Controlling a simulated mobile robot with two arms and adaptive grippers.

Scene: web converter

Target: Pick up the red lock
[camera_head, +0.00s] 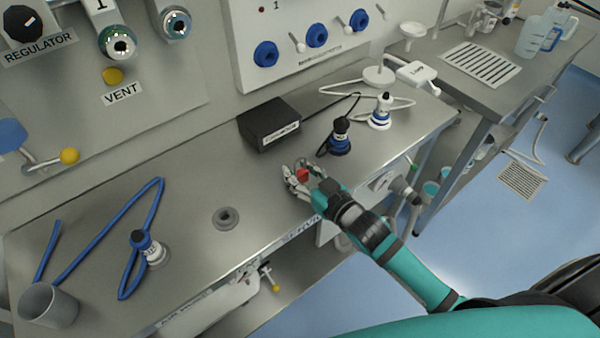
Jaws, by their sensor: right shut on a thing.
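The red lock (304,175) is a small red piece at the front edge of the steel bench (190,260). My right gripper (301,174) is shut on it, and its fingers hide part of the lock. I cannot tell whether the lock still touches the bench top. My right arm comes in from the lower right. My left gripper is not in view.
A black box (269,125) stands behind the gripper. A blue hose (90,245), another device (147,248) and a grey cup (48,306) are at left. The bench centre is mostly clear.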

